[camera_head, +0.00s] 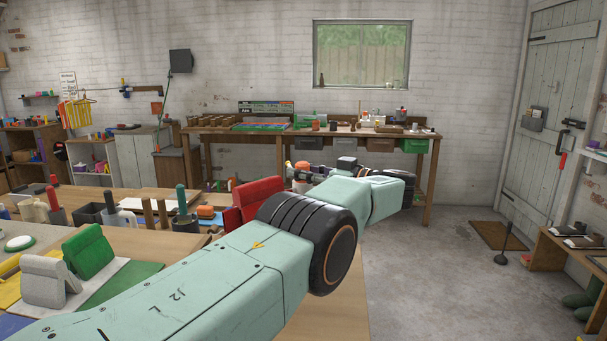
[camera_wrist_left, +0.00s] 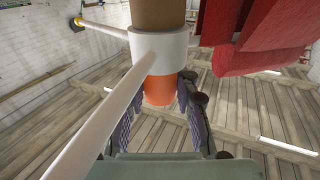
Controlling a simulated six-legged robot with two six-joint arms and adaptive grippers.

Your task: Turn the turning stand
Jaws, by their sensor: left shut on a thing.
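The turning stand shows in the left wrist view as a brown post with a white collar (camera_wrist_left: 172,50), white spokes and an orange end (camera_wrist_left: 159,90). One spoke runs out to a yellow tip. In the head view, its small orange top (camera_head: 302,165) shows beyond my arm; its lower part is hidden. My left gripper (camera_wrist_left: 160,82) has one finger on each side of the orange end and is shut on it. In the head view my left forearm and wrist cover most of that area. My right gripper is not in view.
A red folded piece (camera_head: 253,197) stands close beside the stand. Green (camera_head: 88,250) and grey (camera_head: 43,282) pieces, a dark pot (camera_head: 184,223) and tools crowd the table at left. A workbench (camera_head: 340,131) stands at the back wall. The floor at right is mostly clear.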

